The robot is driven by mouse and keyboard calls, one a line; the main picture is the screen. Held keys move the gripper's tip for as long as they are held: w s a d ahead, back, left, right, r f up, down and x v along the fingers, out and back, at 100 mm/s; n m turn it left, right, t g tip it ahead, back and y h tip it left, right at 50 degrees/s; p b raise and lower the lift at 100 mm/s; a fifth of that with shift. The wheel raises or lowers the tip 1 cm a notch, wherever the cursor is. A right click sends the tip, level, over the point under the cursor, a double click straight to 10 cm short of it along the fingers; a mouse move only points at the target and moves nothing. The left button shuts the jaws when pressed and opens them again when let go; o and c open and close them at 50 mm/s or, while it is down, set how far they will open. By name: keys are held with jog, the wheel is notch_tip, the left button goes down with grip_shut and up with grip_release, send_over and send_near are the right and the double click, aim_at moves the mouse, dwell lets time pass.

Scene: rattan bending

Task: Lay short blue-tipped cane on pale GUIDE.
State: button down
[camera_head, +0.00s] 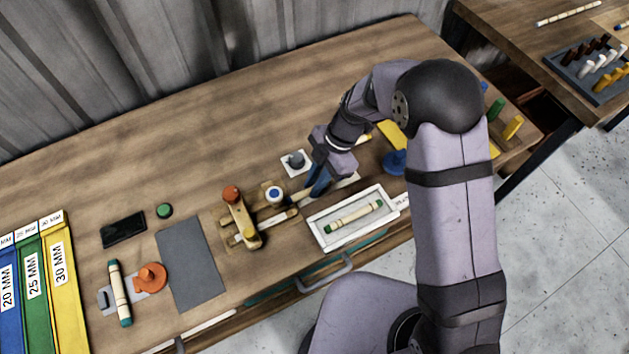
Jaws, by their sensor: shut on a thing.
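My gripper (314,192) is low over the middle of the bench, near its front, with its blue fingers pointing down. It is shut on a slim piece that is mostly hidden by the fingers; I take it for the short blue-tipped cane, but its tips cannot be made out. A pale strip (346,181), possibly the guide, shows just right of the fingers. I cannot tell whether the held piece touches it. Left of the gripper stands a wooden fixture (243,222) with an orange knob, with a pale rod (277,221) beside it.
A white tray (317,230) with a green-tipped cane (353,215) lies in front. Near the gripper are a white-and-blue round piece (275,195), a grey knob on a white plate (296,161) and a blue knob (396,162). Another green-tipped cane (120,293) lies left. The bench's back is clear.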

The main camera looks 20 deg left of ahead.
jog(key=c, duration=1.6)
grip_release()
jog(key=shift+b+v, duration=1.35)
jog(key=shift+v, duration=2.35)
jog(key=s+d+m+t+h, duration=0.1)
jog(key=s+d+m, duration=0.2)
jog(key=d+m, duration=0.5)
jog(key=s+d+r+m+t+h, duration=0.1)
jog(key=s+d+m, duration=0.3)
jog(key=d+m, duration=0.5)
jog(key=s+d+m+t+h, duration=0.1)
jog(key=s+d+m, duration=0.3)
jog(key=d+m, duration=0.5)
jog(key=shift+s+r+m, duration=0.1)
jog(key=shift+r+m, duration=0.1)
jog(key=shift+m, duration=0.3)
